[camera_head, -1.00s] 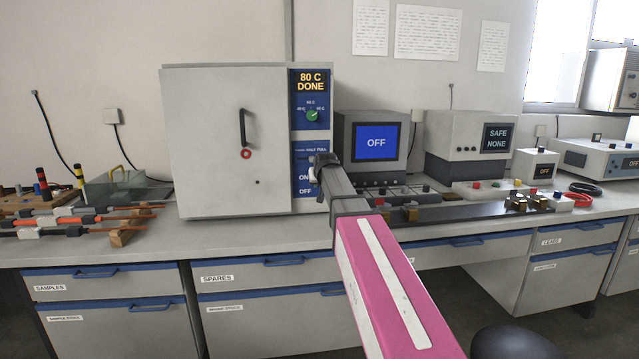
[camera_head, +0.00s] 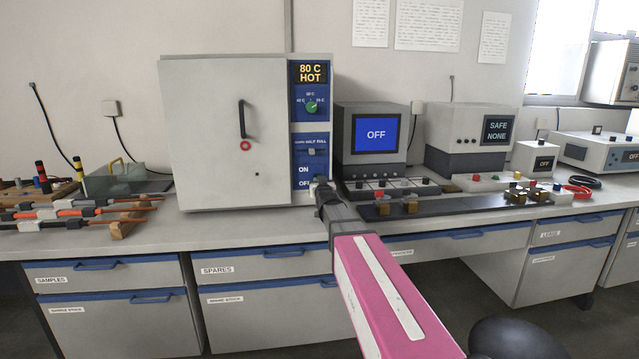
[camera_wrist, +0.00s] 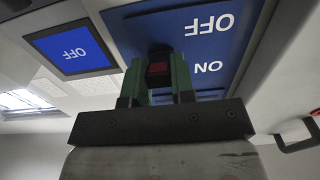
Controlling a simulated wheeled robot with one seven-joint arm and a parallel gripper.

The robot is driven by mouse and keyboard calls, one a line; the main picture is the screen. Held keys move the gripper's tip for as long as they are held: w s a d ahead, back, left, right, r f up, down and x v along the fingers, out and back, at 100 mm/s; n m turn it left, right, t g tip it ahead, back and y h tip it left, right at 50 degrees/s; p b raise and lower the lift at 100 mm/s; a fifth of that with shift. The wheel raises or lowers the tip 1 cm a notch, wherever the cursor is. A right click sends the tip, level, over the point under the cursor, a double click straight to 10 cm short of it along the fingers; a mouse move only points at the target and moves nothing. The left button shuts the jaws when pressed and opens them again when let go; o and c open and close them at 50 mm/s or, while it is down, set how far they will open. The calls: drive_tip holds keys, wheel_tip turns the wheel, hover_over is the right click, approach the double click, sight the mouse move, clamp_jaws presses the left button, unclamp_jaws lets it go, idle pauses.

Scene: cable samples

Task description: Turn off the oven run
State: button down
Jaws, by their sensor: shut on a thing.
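The oven (camera_head: 215,165) is a pale box with a closed door and a blue control panel on its right. Its display (camera_head: 310,73) reads "80 C HOT". A green dial (camera_head: 311,106) sits below the display. The ON and OFF labels are low on the panel; OFF (camera_wrist: 210,23) and ON also show upside down in the wrist view. My gripper (camera_head: 320,184) is at the panel's lower right, beside OFF. In the wrist view its green fingers (camera_wrist: 159,72) are shut on a small dark switch with a red part (camera_wrist: 158,69). The fingers hide much of the switch.
A monitor reading OFF (camera_head: 376,134) and a unit reading SAFE NONE (camera_head: 498,130) stand right of the oven. A dark rail with brass blocks (camera_head: 450,208) lies close to my arm. Cable samples (camera_head: 75,208) lie at the left. The counter before the oven is clear.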

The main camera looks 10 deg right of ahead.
drive_tip(key=shift+f+t, duration=0.15)
drive_tip(key=shift+t, duration=0.15)
drive_tip(key=c, duration=1)
unclamp_jaws()
drive_tip(key=shift+o, duration=0.2)
